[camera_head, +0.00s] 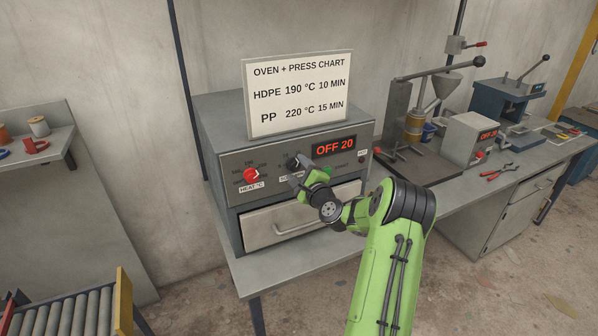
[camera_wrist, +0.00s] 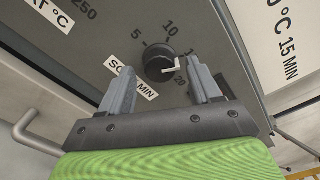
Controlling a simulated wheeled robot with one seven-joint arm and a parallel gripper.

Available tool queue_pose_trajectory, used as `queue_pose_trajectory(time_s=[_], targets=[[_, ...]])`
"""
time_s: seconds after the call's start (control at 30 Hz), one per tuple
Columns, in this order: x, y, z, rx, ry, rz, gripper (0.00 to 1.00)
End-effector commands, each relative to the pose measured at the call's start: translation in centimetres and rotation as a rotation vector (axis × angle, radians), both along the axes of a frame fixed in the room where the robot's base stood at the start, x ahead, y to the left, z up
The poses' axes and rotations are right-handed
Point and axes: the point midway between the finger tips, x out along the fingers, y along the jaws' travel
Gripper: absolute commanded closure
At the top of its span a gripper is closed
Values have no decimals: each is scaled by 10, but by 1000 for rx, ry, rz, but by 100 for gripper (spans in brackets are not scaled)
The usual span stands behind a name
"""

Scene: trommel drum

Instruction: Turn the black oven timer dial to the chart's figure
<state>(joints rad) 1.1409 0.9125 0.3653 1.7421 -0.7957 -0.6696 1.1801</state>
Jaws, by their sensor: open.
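In the head view the dial (camera_head: 293,162) is partly hidden by my gripper (camera_head: 300,184). The chart (camera_head: 299,94) stands on top of the oven and reads HDPE 190 °C 10 MIN and PP 220 °C 15 MIN.
A red heat dial (camera_head: 251,175) is left of the timer dial. A drawer-like door with a handle (camera_head: 300,226) is below the panel. A press (camera_head: 415,125) and a small control box (camera_head: 470,138) stand on the bench to the right.

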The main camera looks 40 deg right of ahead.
Motion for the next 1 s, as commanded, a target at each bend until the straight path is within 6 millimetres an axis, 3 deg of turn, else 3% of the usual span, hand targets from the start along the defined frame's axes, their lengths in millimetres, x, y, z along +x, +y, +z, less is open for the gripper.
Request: queue_pose_trajectory(time_s=[0.13,0.23,0.7,0.83,1.0], targets=[[-2,1,0,0,-1,0,37],[-16,4,-1,-1,1,-1,37],[-134,38,-3,1,0,-4,37],[-149,43,-2,0,1,-3,37],[-152,45,0,0,-1,0,37]])
